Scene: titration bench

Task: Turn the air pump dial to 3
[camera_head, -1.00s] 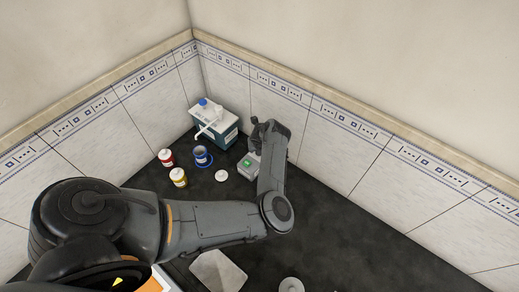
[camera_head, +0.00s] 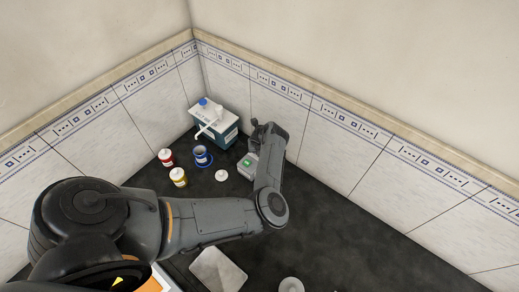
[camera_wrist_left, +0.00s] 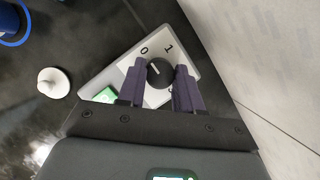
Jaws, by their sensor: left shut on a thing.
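The air pump (camera_head: 243,170) is a small pale box with a green patch, partly hidden behind my left arm in the head view. In the left wrist view its light face (camera_wrist_left: 125,62) carries a round black dial (camera_wrist_left: 158,72) with a white pointer line. The printed 0 and 1 show beyond the dial; other marks are hidden by the fingers. The pointer is turned toward the upper left, roughly to the 0 side. My left gripper (camera_wrist_left: 159,67) is shut on the dial, one finger on each side. My right gripper is in neither view.
A white lid-like disc (camera_head: 221,175), a blue cup (camera_head: 202,156), a red-and-white bottle (camera_head: 166,157) and a yellow one (camera_head: 178,177) stand left of the pump. A teal-and-white box (camera_head: 218,131) stands in the corner. The tiled wall is close on the right.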

